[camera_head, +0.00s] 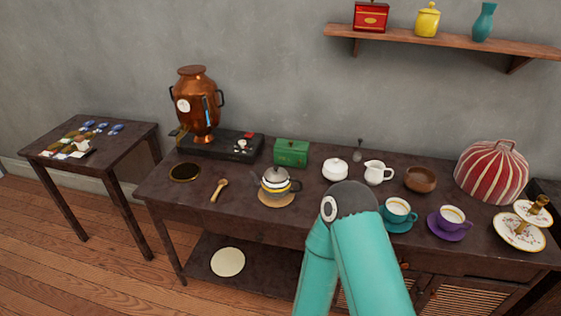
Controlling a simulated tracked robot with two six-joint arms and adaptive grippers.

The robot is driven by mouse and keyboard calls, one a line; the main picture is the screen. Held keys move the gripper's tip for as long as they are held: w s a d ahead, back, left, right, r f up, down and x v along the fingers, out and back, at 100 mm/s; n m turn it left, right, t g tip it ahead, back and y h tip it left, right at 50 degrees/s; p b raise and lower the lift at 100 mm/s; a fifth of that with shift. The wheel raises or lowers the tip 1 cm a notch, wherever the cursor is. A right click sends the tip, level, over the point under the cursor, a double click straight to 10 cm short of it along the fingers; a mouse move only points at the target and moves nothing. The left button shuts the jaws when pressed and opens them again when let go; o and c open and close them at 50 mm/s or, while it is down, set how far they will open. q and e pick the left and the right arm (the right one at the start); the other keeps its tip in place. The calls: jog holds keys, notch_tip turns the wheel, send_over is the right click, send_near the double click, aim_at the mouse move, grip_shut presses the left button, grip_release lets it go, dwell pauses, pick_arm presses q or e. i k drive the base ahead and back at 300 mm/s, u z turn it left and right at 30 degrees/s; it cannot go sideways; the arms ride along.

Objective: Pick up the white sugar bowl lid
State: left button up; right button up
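The white sugar bowl (335,174) stands at the back of the dark table, between the green box and the white milk jug. Its white lid (335,163) with a small knob appears to sit on top of the bowl. Neither of my grippers shows in the head view. A teal, bent part of one of my arms rises from the bottom edge in front of the table, and its grey joint is below the bowl in the picture.
The green box (291,153) is left of the bowl and the white milk jug (377,173) right. A copper samovar (196,103) is at left. Bare table lies around the bowl.

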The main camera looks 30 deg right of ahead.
aim_at(335, 166)
jog(key=u, duration=0.4)
jog(key=k, duration=1.1)
jog(key=z, duration=0.75)
jog(key=i, duration=0.9)
jog(key=z, duration=0.05)
